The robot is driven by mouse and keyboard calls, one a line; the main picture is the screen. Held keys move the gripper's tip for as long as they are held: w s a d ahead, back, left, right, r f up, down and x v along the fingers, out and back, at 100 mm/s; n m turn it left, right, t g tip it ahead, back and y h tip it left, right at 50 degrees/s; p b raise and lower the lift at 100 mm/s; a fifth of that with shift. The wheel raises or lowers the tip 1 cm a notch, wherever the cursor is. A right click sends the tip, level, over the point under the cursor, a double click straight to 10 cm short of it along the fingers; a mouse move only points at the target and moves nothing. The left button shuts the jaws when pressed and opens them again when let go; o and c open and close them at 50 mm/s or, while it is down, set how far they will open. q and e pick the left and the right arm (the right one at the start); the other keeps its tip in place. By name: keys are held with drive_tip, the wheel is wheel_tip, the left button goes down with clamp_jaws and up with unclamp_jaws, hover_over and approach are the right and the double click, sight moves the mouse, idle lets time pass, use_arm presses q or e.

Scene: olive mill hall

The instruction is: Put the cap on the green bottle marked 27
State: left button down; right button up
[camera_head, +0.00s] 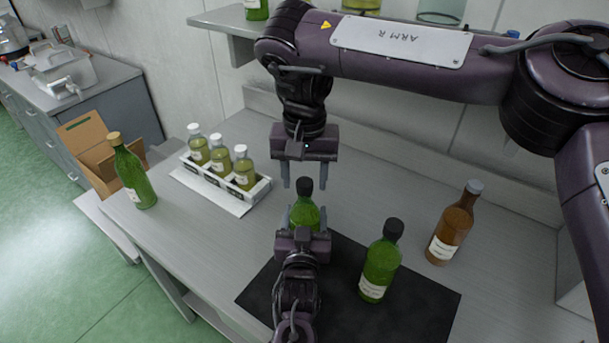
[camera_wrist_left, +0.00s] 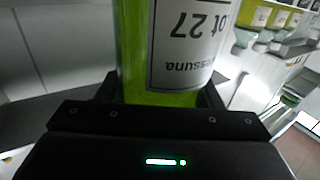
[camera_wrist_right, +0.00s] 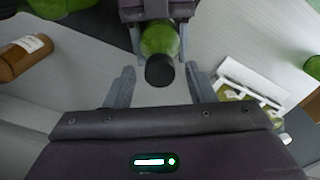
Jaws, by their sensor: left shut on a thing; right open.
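The green bottle marked 27 (camera_head: 305,212) is upright. Its label reads "Lot 27", upside down in the left wrist view (camera_wrist_left: 185,35). My left gripper (camera_head: 306,222) is shut around its body. A black cap (camera_head: 305,185) sits on top of its neck; whether it is fully seated I cannot tell. The cap also shows in the right wrist view (camera_wrist_right: 159,72). My right gripper (camera_head: 303,180) points down from above, open, with a finger on either side of the cap and gaps between.
Another black-capped green bottle (camera_head: 380,268) stands on the dark mat (camera_head: 425,305). A brown bottle (camera_head: 452,228) stands right of it. A white rack (camera_head: 215,182) holds three bottles. A corked green bottle (camera_head: 133,175) and a cardboard box (camera_head: 85,130) are at left. A shelf (camera_head: 225,20) hangs behind.

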wheel_tip(320, 180, up, 4)
drive_tip(key=shift+r, duration=0.1)
drive_tip(key=shift+c, duration=0.3)
